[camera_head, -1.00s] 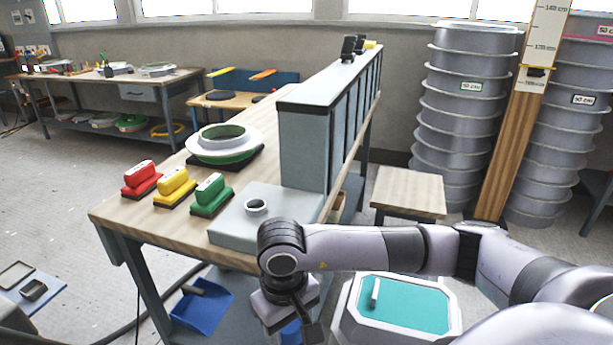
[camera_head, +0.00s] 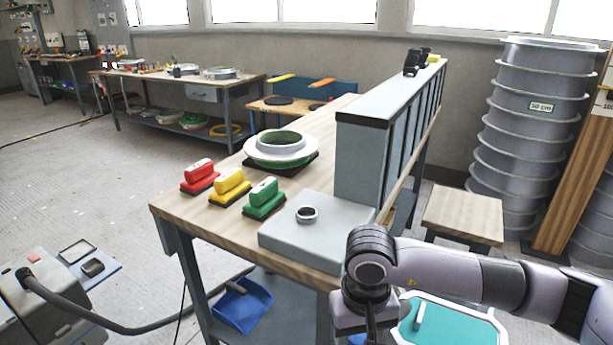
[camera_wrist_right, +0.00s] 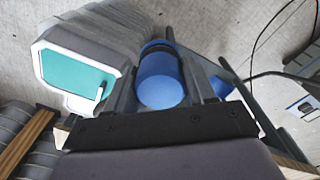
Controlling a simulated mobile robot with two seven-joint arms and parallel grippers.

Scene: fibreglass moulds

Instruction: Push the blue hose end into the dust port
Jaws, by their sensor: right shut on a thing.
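The blue hose end (camera_wrist_right: 160,80) is a blue cylinder with a dark band, held between the two fingers of my right gripper (camera_wrist_right: 160,66) in the right wrist view. In the head view my right arm comes in from the right, and its wrist hangs beside the bench's near right corner, with the fingers mostly cut off by the lower edge. A short round collar (camera_head: 307,214), which looks like the dust port, stands on a grey box (camera_head: 325,243) on the bench. The gripper is lower than this collar and apart from it. My left gripper is out of view.
Red, yellow and green sanding blocks (camera_head: 230,186) and a white-green ring mould (camera_head: 282,147) lie on the bench (camera_head: 190,210). A tall grey divider (camera_head: 362,165) rises behind the box. A dark hose (camera_head: 105,323) runs from a grey machine (camera_head: 40,305). A teal-topped bin (camera_head: 447,325) stands below my arm.

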